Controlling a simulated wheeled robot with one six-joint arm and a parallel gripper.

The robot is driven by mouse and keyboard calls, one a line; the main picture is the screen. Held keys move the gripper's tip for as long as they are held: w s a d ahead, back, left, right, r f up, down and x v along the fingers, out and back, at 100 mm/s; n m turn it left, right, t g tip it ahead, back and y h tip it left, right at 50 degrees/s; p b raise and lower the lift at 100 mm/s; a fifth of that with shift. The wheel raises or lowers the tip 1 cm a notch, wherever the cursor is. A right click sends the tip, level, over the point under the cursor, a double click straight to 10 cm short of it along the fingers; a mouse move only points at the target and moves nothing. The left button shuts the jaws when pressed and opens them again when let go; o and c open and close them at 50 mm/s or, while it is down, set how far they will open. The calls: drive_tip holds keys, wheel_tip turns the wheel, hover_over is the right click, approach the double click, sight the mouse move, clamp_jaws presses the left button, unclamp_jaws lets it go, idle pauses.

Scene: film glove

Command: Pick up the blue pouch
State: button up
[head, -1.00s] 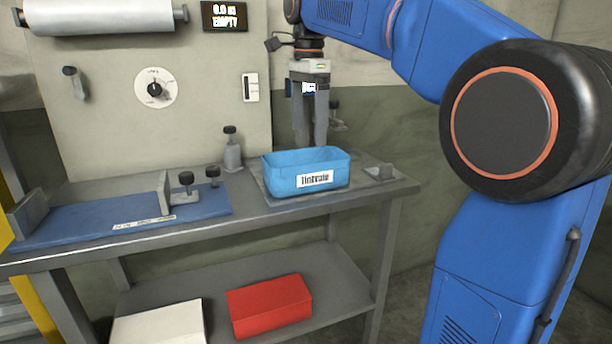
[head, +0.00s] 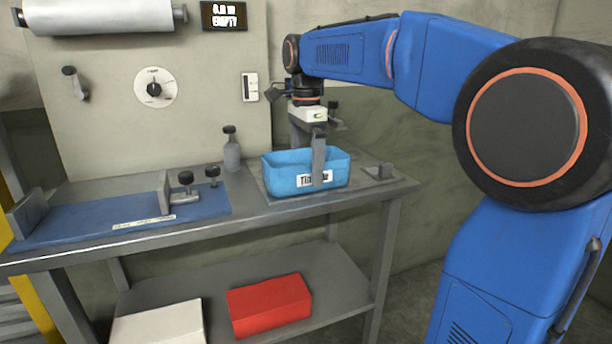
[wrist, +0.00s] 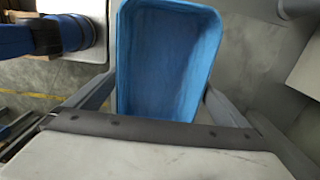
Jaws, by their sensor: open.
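The blue pouch (head: 281,178) looks like an open-topped blue tub with a white label on its front. It stands upright on a grey plate at the right part of the bench. In the wrist view the pouch (wrist: 165,60) looks empty inside. My gripper (head: 309,160) is open and lowered over the pouch. One finger hangs in front of the label and partly covers it; the other is largely hidden at the back. In the wrist view the fingers lie on either side of the pouch. I cannot tell whether they touch it.
A grey bottle (head: 231,155) stands left of the pouch. A blue board (head: 100,217) with clamp knobs lies on the bench's left. A small grey block (head: 385,170) sits to the right. A red box (head: 268,305) and a white box (head: 158,325) rest on the lower shelf.

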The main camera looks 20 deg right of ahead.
drive_tip(key=c, duration=0.9)
